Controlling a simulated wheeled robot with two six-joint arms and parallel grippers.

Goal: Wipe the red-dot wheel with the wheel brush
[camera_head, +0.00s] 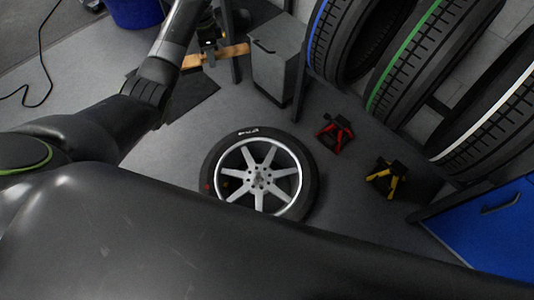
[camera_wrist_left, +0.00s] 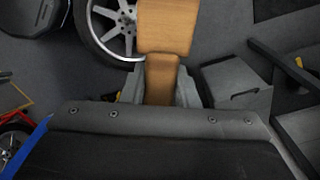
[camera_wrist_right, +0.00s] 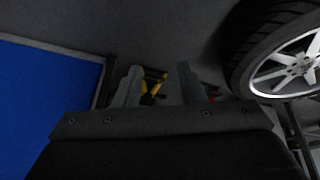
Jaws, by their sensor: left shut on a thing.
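The wheel with the red dot (camera_head: 258,178) shows in the middle of the head view, with a black tyre and silver spokes. Its small red dot (camera_head: 206,187) is on the left side of the tyre. The wheel brush (camera_head: 235,50) has a light wooden body, also filling the top middle of the left wrist view (camera_wrist_left: 166,27). Its bristles are not visible. My left gripper (camera_head: 212,52) is shut on the brush's narrow part, up and left of the wheel and apart from it. My right gripper (camera_wrist_right: 158,82) is open and empty in the right wrist view.
A red stand (camera_head: 335,132) and a yellow stand (camera_head: 388,176) are right of the wheel. Large tyres (camera_head: 425,55) stand in a rack at upper right, above a blue cabinet (camera_head: 490,230). A grey cabinet (camera_head: 278,62) is beyond the wheel. Grey floor surrounds the wheel.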

